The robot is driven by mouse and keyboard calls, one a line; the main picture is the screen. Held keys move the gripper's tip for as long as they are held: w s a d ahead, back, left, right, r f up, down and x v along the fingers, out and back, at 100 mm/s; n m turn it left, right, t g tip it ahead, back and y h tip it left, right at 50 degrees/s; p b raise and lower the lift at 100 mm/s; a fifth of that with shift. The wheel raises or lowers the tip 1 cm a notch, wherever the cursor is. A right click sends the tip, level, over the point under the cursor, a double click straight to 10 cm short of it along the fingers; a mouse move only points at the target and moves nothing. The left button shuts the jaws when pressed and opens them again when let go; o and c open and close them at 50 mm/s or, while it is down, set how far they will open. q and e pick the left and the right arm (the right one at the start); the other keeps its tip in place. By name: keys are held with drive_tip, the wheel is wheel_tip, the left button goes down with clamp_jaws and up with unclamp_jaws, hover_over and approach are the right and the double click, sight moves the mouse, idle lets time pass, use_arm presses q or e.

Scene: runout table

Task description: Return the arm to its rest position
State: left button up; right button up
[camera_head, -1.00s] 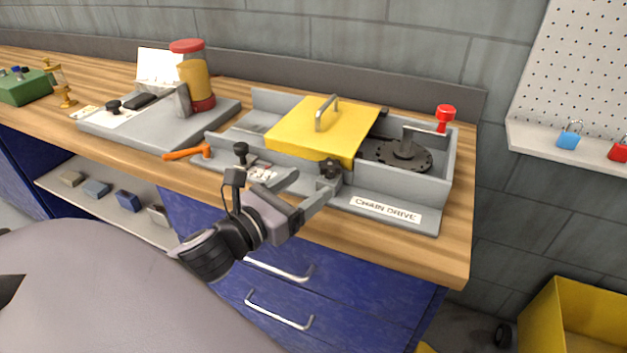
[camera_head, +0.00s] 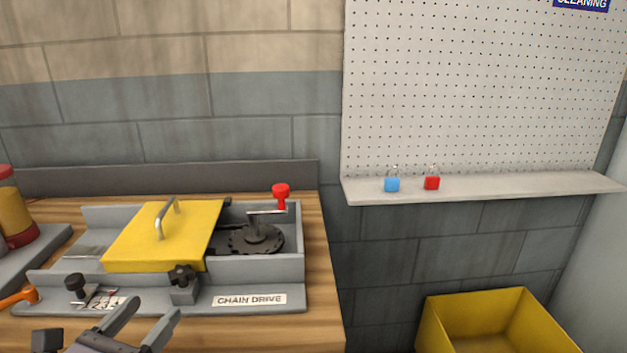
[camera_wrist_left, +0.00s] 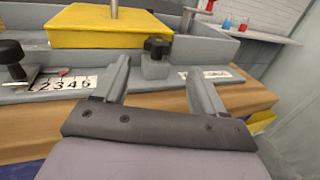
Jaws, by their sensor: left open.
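My left gripper (camera_head: 146,322) shows at the bottom left of the head view, at the front of the chain drive unit (camera_head: 240,301). Its two fingers are apart with nothing between them. In the left wrist view the open fingers (camera_wrist_left: 160,85) point toward the black knob (camera_wrist_left: 156,48) on the unit's front, apart from it as far as I can tell. The knob also shows in the head view (camera_head: 182,276). Most of my left arm is below the head picture. My right gripper is in neither view.
The unit has a yellow cover (camera_head: 165,238), a dark sprocket (camera_head: 256,240) and a red-knobbed crank (camera_head: 281,192). A blue padlock (camera_head: 392,184) and a red padlock (camera_head: 432,182) stand on the pegboard shelf (camera_head: 520,186). A yellow bin (camera_head: 440,322) stands on the floor right of the workbench (camera_head: 322,290).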

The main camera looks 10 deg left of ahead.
use_arm(q)
drive_tip(key=s+d+r+m+g+h, duration=0.1)
drive_tip(key=s+d+m+h, duration=0.2)
drive_tip(key=d+m+h, duration=0.5)
drive_tip(key=s+d+r+m+g+h, duration=0.1)
drive_tip(key=s+d+m+h, duration=0.3)
drive_tip(key=m, duration=0.8)
drive_tip(key=s+d+f+m+g+y, duration=0.1)
drive_tip(key=s+d+f+m+g, duration=0.1)
drive_tip(key=d+f+m+g, duration=0.45)
wheel_tip(320, 180, down, 7)
drive_tip(key=s+a+m+g+y, duration=0.2)
drive_tip(key=s+m+g+y, duration=0.1)
drive_tip(key=m+y, duration=0.3)
drive_tip(key=s+a+f+m+g+y, duration=0.35)
drive_tip(key=s+a+f+y, duration=0.2)
drive_tip(key=a, duration=0.35)
drive_tip(key=w+d+f+m+t+h+p, duration=0.1)
drive_tip(key=w+d+f+t, duration=0.2)
drive_tip(key=w+f+t, duration=0.3)
wheel_tip(320, 180, down, 2)
drive_tip(key=shift+w+d+f+t+p, duration=0.15)
drive_tip(key=shift+w+t+p, duration=0.2)
drive_tip(key=shift+t, duration=0.25)
